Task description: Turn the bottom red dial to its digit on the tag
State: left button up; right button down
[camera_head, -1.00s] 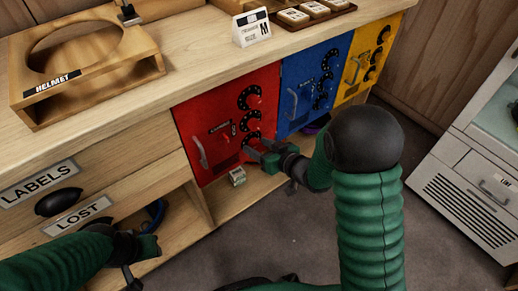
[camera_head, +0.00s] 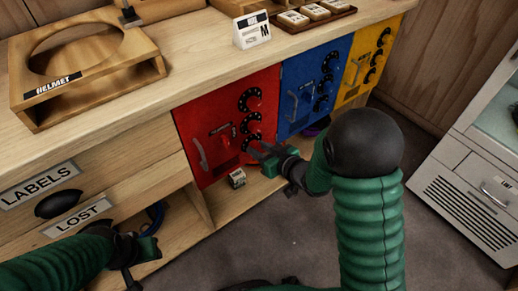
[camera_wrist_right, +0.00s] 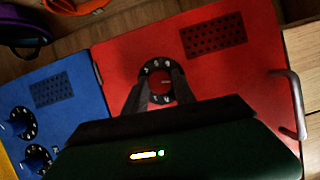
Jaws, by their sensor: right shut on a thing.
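The red door (camera_head: 205,115) has a column of three black dials on its right side. The bottom red dial (camera_head: 250,143) is partly covered by my right gripper (camera_head: 256,152). In the right wrist view the gripper (camera_wrist_right: 158,92) has its two fingers on either side of this dial (camera_wrist_right: 157,67), shut on it. White digits show on the dial's rim, too blurred to read surely. A small pale tag-like block (camera_head: 237,178) stands on the ledge below the red door; its digits are unreadable. My left gripper (camera_head: 138,250) hangs by the lower left opening, its jaws unclear.
A blue door (camera_head: 300,85) and a yellow door (camera_head: 365,60) with similar dials stand to the right. The red door's handle (camera_head: 200,153) is left of the dials. A helmet stand (camera_head: 140,70) and a white size sign (camera_head: 251,30) are on the counter. Open floor lies in front.

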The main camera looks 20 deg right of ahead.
jog(key=shift+s+a+f+n+t+h+b, duration=0.15)
jog(key=shift+n+t+h+b, duration=0.15)
jog(key=shift+n+h+b, duration=0.6)
jog(key=shift+n+t+h+b, duration=0.3)
jog(key=shift+n+h+b, duration=0.1)
jog(key=shift+n, duration=0.7)
jog(key=c, duration=1)
grip_release()
jog(key=shift+c, duration=0.2)
